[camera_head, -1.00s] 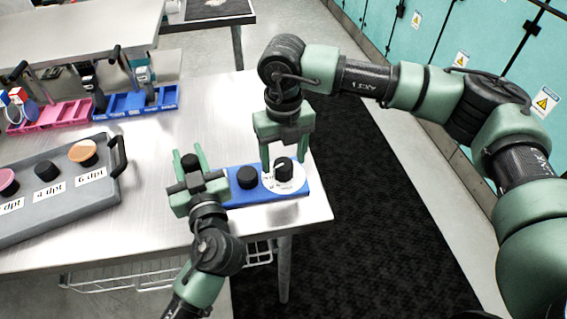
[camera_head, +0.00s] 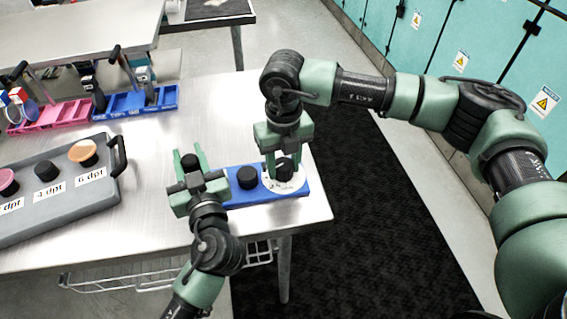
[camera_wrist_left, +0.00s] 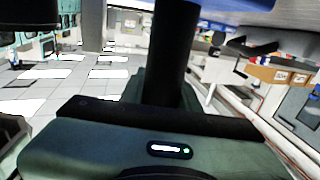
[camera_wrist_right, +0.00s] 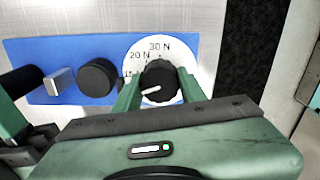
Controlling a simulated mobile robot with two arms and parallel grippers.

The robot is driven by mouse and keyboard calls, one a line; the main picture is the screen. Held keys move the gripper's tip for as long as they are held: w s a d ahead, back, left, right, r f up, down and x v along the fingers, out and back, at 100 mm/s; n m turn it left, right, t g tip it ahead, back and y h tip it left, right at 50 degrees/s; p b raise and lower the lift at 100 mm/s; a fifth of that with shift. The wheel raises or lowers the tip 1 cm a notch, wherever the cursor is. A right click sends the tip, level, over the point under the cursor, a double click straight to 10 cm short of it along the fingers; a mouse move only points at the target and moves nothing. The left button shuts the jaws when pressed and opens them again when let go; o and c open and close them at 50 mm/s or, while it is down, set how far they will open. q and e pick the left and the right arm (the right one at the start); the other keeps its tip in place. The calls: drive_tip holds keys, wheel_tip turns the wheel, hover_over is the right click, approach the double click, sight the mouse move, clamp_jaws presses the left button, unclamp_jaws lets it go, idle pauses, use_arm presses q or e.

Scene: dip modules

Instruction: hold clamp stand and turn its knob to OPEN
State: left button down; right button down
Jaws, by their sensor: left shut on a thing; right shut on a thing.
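The clamp stand is a blue base (camera_head: 240,197) on the table, with a dark post, a middle black knob (camera_head: 247,177) and a black turning knob (camera_wrist_right: 158,83) on a white dial (camera_wrist_right: 130,62). In the right wrist view, the knob's white pointer line (camera_wrist_right: 151,92) points to the lower left. My right gripper (camera_head: 283,167) comes down from above, its fingers shut on both sides of the turning knob. My left gripper (camera_head: 190,171) is shut on the dark post (camera_wrist_left: 165,50) at the base's left end.
A grey panel (camera_head: 25,222) with coloured knobs and dpt labels lies at left. Pink (camera_head: 62,115) and blue (camera_head: 122,113) racks stand behind it. The table is bare between them and the stand. The table's right edge is close to the base.

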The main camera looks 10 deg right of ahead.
drive_tip(key=shift+n, duration=0.4)
drive_tip(key=n, duration=0.6)
drive_tip(key=shift+n, duration=0.3)
drive_tip(key=n, duration=0.6)
drive_tip(key=shift+n, duration=0.4)
drive_tip(key=c, duration=0.8)
unclamp_jaws()
drive_tip(key=shift+r, duration=0.1)
